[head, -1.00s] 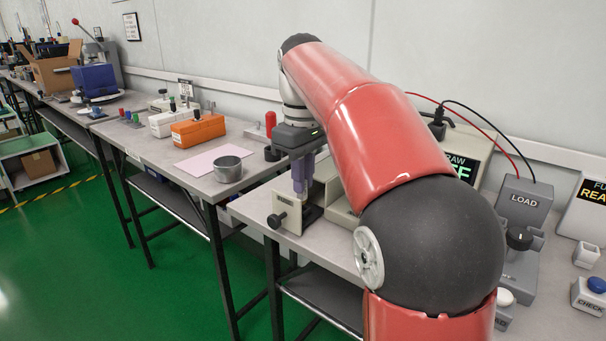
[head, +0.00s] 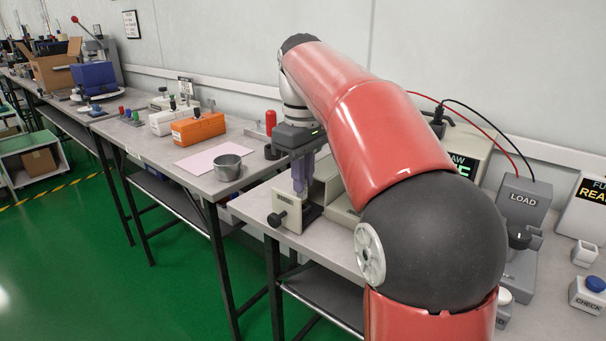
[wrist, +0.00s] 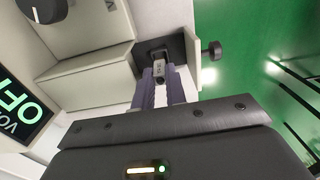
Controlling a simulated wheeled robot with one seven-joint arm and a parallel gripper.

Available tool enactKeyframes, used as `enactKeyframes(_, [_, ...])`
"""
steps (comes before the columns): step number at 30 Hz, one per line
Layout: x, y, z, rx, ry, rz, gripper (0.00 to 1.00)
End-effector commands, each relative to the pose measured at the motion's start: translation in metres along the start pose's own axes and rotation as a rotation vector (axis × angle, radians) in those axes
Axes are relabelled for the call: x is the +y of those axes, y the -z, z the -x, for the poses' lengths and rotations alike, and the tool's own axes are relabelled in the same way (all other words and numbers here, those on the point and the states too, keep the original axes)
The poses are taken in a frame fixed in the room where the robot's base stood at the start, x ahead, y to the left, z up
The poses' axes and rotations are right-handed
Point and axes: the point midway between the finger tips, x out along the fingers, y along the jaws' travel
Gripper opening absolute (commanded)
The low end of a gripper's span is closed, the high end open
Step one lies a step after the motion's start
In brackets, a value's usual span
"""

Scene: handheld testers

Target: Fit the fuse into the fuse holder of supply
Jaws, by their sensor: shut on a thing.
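My gripper (head: 299,190) points down at the front left part of the supply on the near bench. In the wrist view its two purple-grey fingers (wrist: 158,80) are shut on the fuse (wrist: 158,67), a small pale piece with dark marks. The fuse is at the dark fuse holder (wrist: 146,49), beside an upright beige plate with a black knob. I cannot tell how deep the fuse sits in it. In the head view the fingers hide the fuse. The supply (wrist: 90,75) is a beige housing with a display reading OFF.
The upright beige plate (head: 288,212) and its black knob (head: 276,220) stand close to the fingers. A grey LOAD box (head: 524,200) and a CHECK button box (head: 590,296) are at the right. A metal cup (head: 227,170) and an orange case (head: 198,130) are on the left bench.

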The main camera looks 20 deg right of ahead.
Motion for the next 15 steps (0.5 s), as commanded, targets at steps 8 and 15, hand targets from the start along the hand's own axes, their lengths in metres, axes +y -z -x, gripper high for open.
enactKeyframes(8, [0.0, 0.0, -0.007, 0.0, 0.0, 0.0, 0.0])
enactKeyframes(15, [0.0, 0.0, -0.014, -0.001, 0.001, 0.0, 0.0])
